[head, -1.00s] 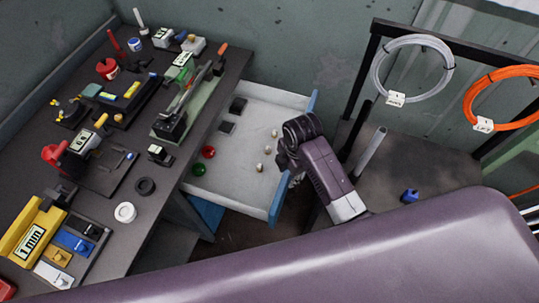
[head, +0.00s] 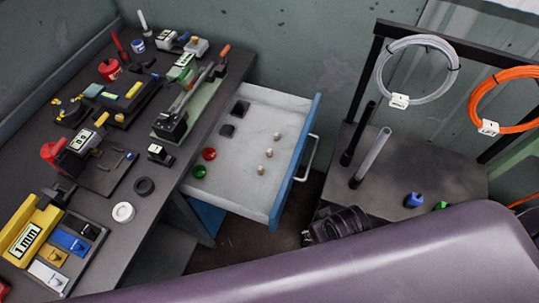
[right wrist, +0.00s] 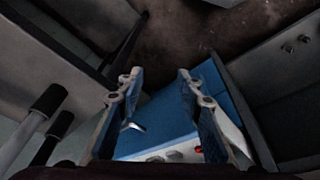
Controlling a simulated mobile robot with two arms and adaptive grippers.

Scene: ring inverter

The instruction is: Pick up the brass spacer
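Three small pale, brass-toned pieces stand in a row in the open drawer (head: 240,180): a far one (head: 277,136), a middle one (head: 269,153) and a near one (head: 261,170). I cannot tell which is the brass spacer. My right arm's dark wrist shows low, right of the drawer, in the head view; its fingers are hidden there. In the right wrist view my right gripper (right wrist: 155,85) is open and empty, with the blue drawer front (right wrist: 155,125) beyond and between its fingers. My left gripper is not in view.
The drawer also holds a red piece (head: 209,154), a green piece (head: 199,171) and black blocks (head: 240,107). The bench (head: 150,200) at left is crowded with tools. A rack with a grey coil (head: 381,75) and upright posts (head: 370,158) stands at right.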

